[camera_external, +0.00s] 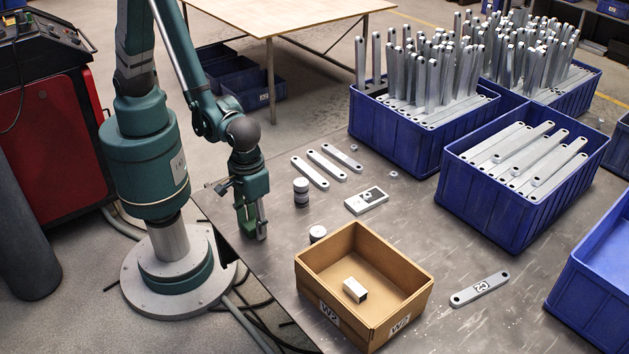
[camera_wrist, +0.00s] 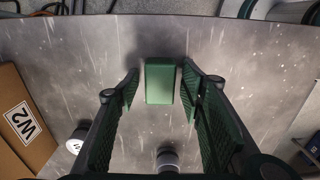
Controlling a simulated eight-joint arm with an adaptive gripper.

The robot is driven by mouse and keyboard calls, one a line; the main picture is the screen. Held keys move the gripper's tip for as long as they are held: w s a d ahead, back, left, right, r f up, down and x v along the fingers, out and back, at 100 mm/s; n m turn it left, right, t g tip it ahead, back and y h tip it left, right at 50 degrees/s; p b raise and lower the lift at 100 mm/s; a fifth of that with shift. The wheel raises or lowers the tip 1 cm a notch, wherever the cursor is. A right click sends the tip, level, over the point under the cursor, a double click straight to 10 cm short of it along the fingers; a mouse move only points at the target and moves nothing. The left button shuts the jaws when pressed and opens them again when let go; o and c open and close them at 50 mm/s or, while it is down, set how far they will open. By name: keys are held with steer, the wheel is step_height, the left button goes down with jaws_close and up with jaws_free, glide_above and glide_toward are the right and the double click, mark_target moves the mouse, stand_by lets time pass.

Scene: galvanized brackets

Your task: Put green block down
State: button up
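The green block (camera_wrist: 160,82) lies on the grey metal table in the wrist view, between the two fingertips of my gripper (camera_wrist: 159,80). A narrow strip of table shows on each side of the block, so the fingers look open around it and apart from it. In the external view my gripper (camera_external: 252,226) points down, low over the table's left edge. Green shows between its fingers there, but I cannot tell block from finger pad.
A cardboard box (camera_external: 320,277) marked W2 holds a small white block (camera_external: 355,289). Two short cylinders (camera_external: 301,191) (camera_external: 317,234) stand near my gripper. Flat brackets (camera_external: 310,172) and a white device (camera_external: 366,201) lie beyond. Blue crates (camera_external: 490,208) of brackets stand right.

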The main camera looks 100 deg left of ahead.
mark_target(254, 223)
steer(key=shift+r, duration=0.15)
step_height(254, 223, up, 12)
steer(key=p, duration=0.3)
stand_by(0.7)
stand_by(0.6)
steer(key=a+r+m+t+h, duration=0.1)
steer(key=a+r+m+t, duration=0.25)
steer(key=a+r, duration=1.25)
steer(key=s+a+r+m+t, duration=0.2)
steer(key=s+a+r, duration=0.1)
steer(key=a, duration=0.7)
steer(key=s+a+r+m+t+y, duration=0.1)
steer(key=s+a+r+m, duration=0.2)
steer(key=a, duration=0.6)
steer(key=shift+s+a+t, duration=0.35)
steer(key=shift+s, duration=0.75)
steer(key=shift+m, duration=0.25)
